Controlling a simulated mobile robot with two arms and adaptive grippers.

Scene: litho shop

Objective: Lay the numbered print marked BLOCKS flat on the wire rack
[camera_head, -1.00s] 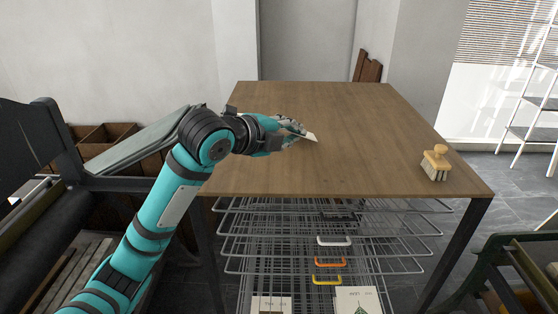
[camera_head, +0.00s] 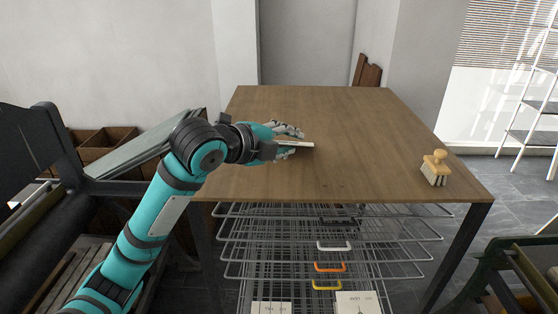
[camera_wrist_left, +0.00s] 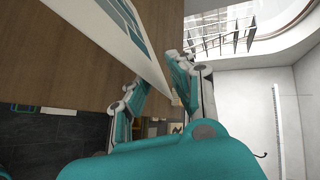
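My left gripper (camera_head: 297,142) is over the wooden table, shut on a thin pale sheet (camera_head: 298,145) seen almost edge-on. In the left wrist view the sheet (camera_wrist_left: 122,45) is white with teal block shapes and passes between the fingers of the gripper (camera_wrist_left: 155,92). I cannot read any title or number on it, so I cannot tell from lettering that it is the BLOCKS print. The wire rack (camera_head: 270,238) stands under the table, with several stacked wire shelves. My right gripper is not in view.
The table top (camera_head: 350,120) is mostly clear, with a wooden-handled brush (camera_head: 435,168) at its right edge. White, orange and yellow handles (camera_head: 333,246) are on the rack's front. Two pale prints (camera_head: 358,303) lie low in the rack. A dark press (camera_head: 60,200) stands left.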

